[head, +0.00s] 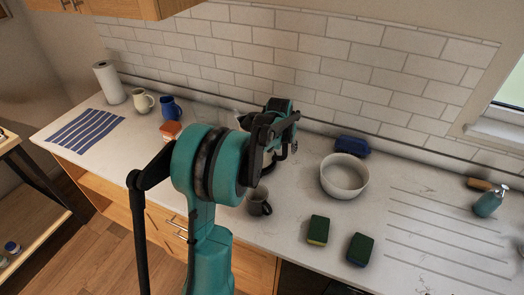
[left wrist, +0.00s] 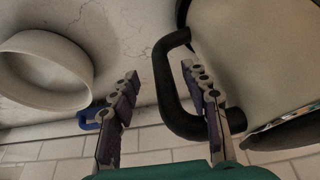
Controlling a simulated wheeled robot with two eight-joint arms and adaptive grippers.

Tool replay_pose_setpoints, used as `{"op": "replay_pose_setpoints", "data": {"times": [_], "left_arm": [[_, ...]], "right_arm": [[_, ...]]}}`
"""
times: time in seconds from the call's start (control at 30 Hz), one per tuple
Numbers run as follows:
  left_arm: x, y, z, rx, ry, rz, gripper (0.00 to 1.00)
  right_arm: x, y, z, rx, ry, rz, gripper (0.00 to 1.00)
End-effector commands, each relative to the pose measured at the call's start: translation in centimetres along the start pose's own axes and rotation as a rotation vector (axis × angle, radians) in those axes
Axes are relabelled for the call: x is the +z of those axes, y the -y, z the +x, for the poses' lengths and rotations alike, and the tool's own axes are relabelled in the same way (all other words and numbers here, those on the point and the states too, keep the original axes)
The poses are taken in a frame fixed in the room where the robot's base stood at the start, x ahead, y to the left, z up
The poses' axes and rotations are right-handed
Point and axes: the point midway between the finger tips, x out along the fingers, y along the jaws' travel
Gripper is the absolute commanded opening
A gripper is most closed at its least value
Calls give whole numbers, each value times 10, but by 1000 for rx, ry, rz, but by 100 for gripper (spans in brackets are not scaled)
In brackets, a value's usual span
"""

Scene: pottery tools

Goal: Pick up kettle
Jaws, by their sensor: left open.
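The kettle (left wrist: 255,60) fills the right of the left wrist view, with a pale body and a thick black looped handle (left wrist: 167,88). My left gripper (left wrist: 160,75) is open, with one finger on each side of the handle's outer bar. The right-hand finger overlaps the handle's opening. I cannot tell whether either finger touches the handle. In the head view my left gripper (head: 284,135) is over the back of the counter, and my arm hides most or all of the kettle. My right gripper is not in view.
A white bowl (head: 344,178) and a blue object (head: 351,146) stand right of the gripper. A dark mug (head: 259,202) and two green sponges (head: 318,230) are nearer the front. A blue mug (head: 170,107) and a cream mug (head: 142,101) stand left. The tiled wall (head: 330,60) is close behind.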

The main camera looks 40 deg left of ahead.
Motion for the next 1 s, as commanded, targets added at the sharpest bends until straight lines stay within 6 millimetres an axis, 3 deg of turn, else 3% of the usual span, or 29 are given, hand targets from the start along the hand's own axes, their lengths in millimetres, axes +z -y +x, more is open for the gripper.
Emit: {"op": "replay_pose_setpoints", "data": {"times": [0.2,0.43,0.6,1.0], "left_arm": [[1,3,34,0,0,0,46],[1,3,35,0,0,0,46],[1,3,35,0,0,0,2],[0,4,33,-3,-2,2,0]], "right_arm": [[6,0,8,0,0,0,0],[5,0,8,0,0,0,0],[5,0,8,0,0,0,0],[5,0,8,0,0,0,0]]}}
